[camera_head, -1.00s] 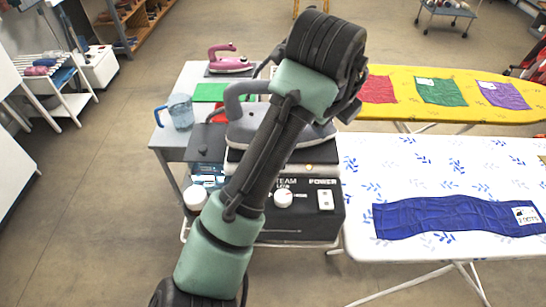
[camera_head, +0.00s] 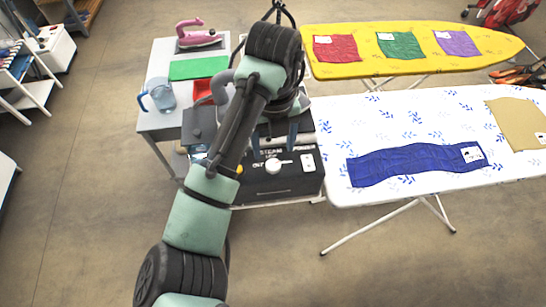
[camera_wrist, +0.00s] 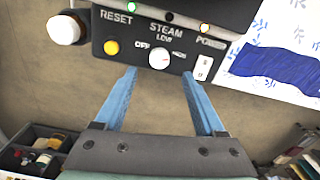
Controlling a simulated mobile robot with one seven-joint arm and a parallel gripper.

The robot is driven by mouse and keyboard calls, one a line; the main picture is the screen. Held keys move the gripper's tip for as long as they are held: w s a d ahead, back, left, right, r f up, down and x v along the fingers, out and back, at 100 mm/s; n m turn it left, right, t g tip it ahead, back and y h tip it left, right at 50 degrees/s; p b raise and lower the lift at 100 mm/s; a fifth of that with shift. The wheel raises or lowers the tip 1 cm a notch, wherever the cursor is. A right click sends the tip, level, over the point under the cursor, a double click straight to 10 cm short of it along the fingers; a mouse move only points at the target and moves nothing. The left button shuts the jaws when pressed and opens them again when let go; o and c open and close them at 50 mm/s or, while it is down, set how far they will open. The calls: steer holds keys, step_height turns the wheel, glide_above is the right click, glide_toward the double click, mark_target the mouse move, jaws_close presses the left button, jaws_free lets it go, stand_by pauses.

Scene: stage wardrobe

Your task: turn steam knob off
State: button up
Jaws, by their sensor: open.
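The white steam knob (camera_wrist: 159,58) is on the front of the dark steam station (camera_head: 262,185). It sits below the "STEAM" and "LOW" labels, with "OFF" to its left, in the wrist view. It also shows in the head view (camera_head: 273,165). I cannot tell where its pointer stands. My gripper (camera_wrist: 159,75) is open, its two blue fingers pointing at the panel, one toward each side of the knob. They look apart from the knob, and nothing is between them. My arm hides part of the station in the head view.
A yellow reset button (camera_wrist: 111,47) and a white cap (camera_wrist: 63,30) lie left of the knob. A white power switch (camera_wrist: 203,68) is close on its right, under an orange light (camera_wrist: 202,28). The white ironing board (camera_head: 335,195) stands to the right.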

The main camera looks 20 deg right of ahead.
mark_target(273, 164)
step_height(273, 164, down, 6)
steer(key=shift+f+p, duration=0.25)
steer(key=shift+p, duration=0.3)
jaws_close()
